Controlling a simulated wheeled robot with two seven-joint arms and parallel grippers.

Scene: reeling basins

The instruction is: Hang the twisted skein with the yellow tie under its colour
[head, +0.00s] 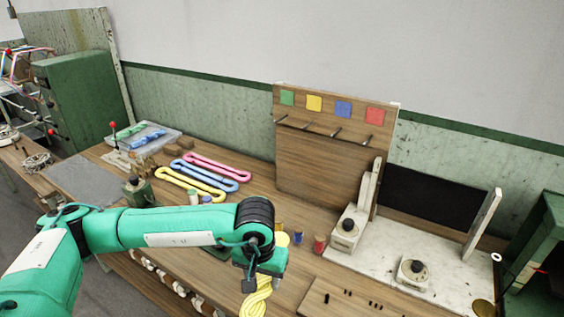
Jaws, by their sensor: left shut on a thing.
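My left gripper (262,279) is low in the centre of the head view, shut on a yellow twisted skein (258,300). The skein hangs below the gripper, and its lower end is cut off by the picture's edge. I cannot make out a tie on it. A wooden board (318,172) stands at the back of the bench. A bare peg sticks out below each, including the yellow square's peg (308,126). My right gripper is out of view.
Pink (225,167), blue (213,175) and yellow (185,182) looped skeins lie left of the board. A tray (172,135) behind them holds green and blue skeins. Small spools, including a red one (319,244), stand right of my gripper. A marble slab (375,262) lies further right.

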